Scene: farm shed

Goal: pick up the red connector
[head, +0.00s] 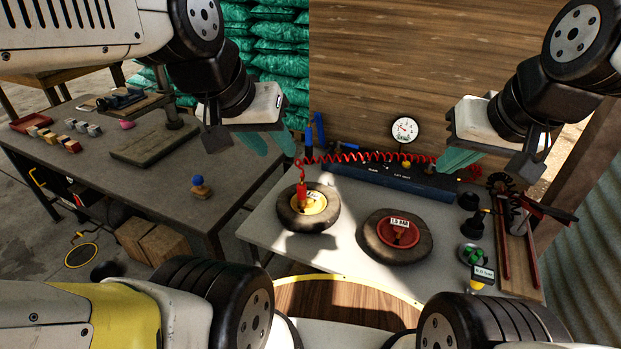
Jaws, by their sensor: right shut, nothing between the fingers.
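The red connector (303,192) hangs at the end of a red coiled hose (365,157). It appears to stand upright at the wheel with the yellow hub (312,203); whether it is attached there I cannot tell. My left gripper (277,152) is above and to the left of the connector in the picture, with its teal fingers apart and nothing between them. My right gripper (444,164) is at the right, over the back of the light table, well away from the connector. It is shut and empty.
A second wheel with a red hub (398,232) lies to the right. A blue box (392,180) and a gauge (404,130) stand behind. A red-railed rack (518,250) is at the far right. A dark workbench (232,172) with small parts is at the left.

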